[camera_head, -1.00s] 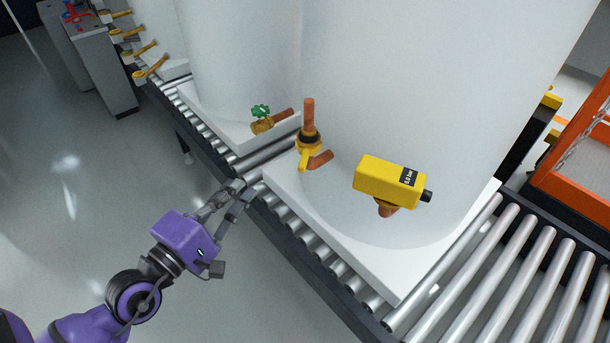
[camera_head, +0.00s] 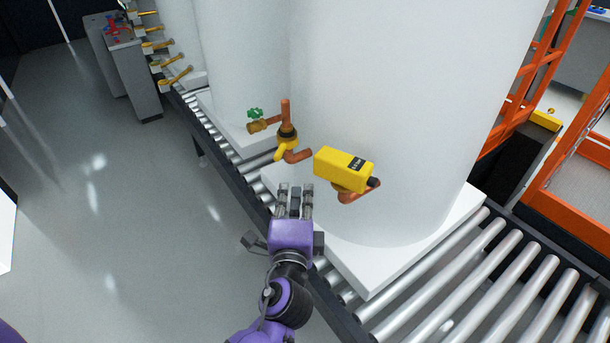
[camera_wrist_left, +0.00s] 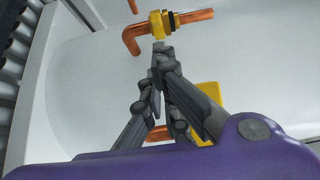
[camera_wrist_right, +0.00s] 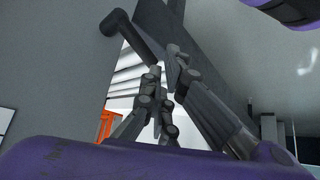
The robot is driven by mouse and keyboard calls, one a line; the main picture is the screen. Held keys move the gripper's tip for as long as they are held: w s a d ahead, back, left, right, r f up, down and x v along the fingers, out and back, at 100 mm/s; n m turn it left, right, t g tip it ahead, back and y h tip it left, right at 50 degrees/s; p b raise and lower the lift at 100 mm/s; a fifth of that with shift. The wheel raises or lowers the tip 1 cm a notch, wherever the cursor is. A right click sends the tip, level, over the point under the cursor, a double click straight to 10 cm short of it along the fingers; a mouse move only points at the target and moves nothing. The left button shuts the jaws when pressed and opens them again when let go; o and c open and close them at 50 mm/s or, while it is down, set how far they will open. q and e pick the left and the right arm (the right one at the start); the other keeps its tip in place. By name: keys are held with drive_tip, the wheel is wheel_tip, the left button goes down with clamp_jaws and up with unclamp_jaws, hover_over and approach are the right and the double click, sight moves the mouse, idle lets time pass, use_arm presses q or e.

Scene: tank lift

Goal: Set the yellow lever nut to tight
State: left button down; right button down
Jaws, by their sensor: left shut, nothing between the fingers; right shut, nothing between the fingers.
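The yellow lever nut (camera_head: 286,142) sits on a copper pipe (camera_head: 285,110) at the front of the near white tank. Its lever points down and slightly left in the head view. The left wrist view shows the nut (camera_wrist_left: 161,24) around the pipe, just beyond my fingertips. My left gripper (camera_head: 295,188) is shut and empty, below the nut and apart from it in the head view. In the left wrist view its tips (camera_wrist_left: 162,52) point at the nut; I cannot tell whether they touch. My right gripper (camera_wrist_right: 168,62) is shut and empty, seen only in its wrist view.
A yellow box gauge (camera_head: 343,167) on a copper pipe is right of the nut. A green-handled valve (camera_head: 255,114) is on the left tank. The white tank (camera_head: 400,100) stands on a white base (camera_head: 370,275) over the roller conveyor (camera_head: 500,285). Open floor lies left.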

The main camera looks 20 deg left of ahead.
sight(280, 152)
use_arm(q)
drive_tip(key=x, duration=1)
drive_tip(key=shift+a, duration=0.15)
drive_tip(key=shift+s+a+p, duration=0.25)
drive_tip(key=shift+a+p, duration=0.05)
drive_tip(key=shift+a, duration=0.55)
drive_tip(key=shift+s+f, duration=0.1)
